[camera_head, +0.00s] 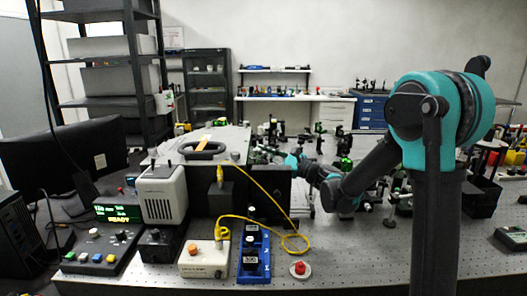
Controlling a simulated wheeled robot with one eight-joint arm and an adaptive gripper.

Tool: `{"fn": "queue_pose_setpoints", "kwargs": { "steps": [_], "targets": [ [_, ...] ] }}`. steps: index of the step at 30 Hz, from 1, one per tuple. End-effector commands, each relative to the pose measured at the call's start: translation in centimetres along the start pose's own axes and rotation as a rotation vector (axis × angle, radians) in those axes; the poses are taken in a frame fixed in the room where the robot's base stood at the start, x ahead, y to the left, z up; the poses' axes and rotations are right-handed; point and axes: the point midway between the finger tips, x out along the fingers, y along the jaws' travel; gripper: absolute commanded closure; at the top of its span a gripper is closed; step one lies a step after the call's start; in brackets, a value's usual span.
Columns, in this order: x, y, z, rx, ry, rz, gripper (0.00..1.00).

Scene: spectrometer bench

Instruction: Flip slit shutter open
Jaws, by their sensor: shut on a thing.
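My arm comes in from the right and reaches left over the bench. Its end, my gripper (290,160), is small and far off, beside the right end of the grey spectrometer housing (222,137) and behind a dark upright panel (271,187). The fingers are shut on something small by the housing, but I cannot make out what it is. The slit shutter cannot be told apart at this size, nor whether it is open or closed.
A green readout (118,213) shows "READY". A grey lamp box (163,194), a white button box (204,258), a blue rack (254,253) and a red button (299,269) stand in front. A yellow cable (268,193) loops between them. Optics crowd the back; the front right is clearer.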

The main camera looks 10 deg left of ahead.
Motion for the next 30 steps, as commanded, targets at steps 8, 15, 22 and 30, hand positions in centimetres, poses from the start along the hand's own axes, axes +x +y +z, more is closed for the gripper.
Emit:
{"fn": "queue_pose_setpoints", "kwargs": {
  "steps": [8,15,22,30],
  "targets": [
    [-0.11,0.11,-0.01,-0.038,-0.024,-0.003,1.00],
    [-0.12,0.11,-0.02,-0.037,-0.023,-0.002,0.83],
    [-0.11,0.12,-0.02,-0.036,-0.023,-0.002,0.69],
    [-0.07,0.10,-0.01,-0.026,-0.016,-0.001,0.69]
  ]
}}
